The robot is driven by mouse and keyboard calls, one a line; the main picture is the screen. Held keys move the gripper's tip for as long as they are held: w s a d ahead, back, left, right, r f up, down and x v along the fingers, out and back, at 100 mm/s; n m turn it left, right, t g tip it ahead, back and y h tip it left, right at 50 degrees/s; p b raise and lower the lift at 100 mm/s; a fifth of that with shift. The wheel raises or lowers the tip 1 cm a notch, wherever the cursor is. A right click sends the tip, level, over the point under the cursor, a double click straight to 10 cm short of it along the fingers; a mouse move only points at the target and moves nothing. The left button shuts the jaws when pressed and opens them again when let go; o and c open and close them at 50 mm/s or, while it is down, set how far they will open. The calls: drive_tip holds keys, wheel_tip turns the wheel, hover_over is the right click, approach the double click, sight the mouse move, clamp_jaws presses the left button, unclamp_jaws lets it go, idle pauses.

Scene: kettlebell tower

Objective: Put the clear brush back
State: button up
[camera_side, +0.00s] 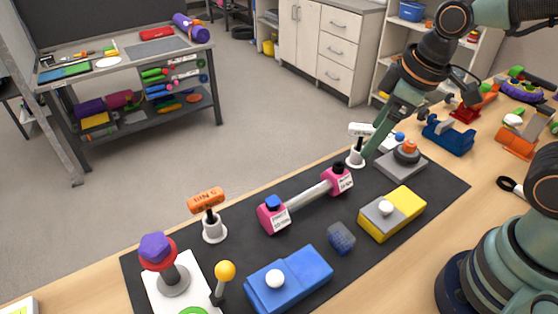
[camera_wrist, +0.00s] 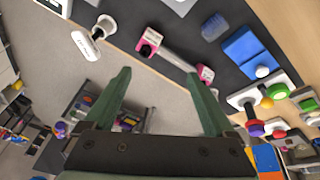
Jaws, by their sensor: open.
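A white-headed brush-like tool (camera_side: 360,130) with dark lettering on its head stands upright in a small white cup (camera_side: 355,160) at the mat's far edge. I take it for the clear brush, though I cannot read the lettering. In the wrist view its white head (camera_wrist: 86,45) and cup (camera_wrist: 106,23) are at the upper left. A similar orange-headed tool (camera_side: 206,200) stands in another white cup (camera_side: 214,231) farther left. My gripper (camera_side: 372,148) is beside the white tool, to its right in the side view. In the wrist view its fingers (camera_wrist: 156,76) are apart and empty.
A bar with pink ends (camera_side: 311,201) lies between the two cups. On the dark mat (camera_side: 445,188) are a yellow-grey box (camera_side: 391,214), a blue box (camera_side: 289,281), a dark blue block (camera_side: 341,237) and a grey base with an orange knob (camera_side: 402,163). Floor lies beyond the mat's far edge.

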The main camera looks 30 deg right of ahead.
drive_tip(key=d+r+m+t, duration=0.2)
drive_tip(key=d+r+m, duration=0.2)
drive_tip(key=d+m, duration=0.1)
drive_tip(key=shift+s+r+m+h, duration=0.3)
drive_tip(key=shift+r+m, duration=0.1)
drive_tip(key=shift+m, duration=0.1)
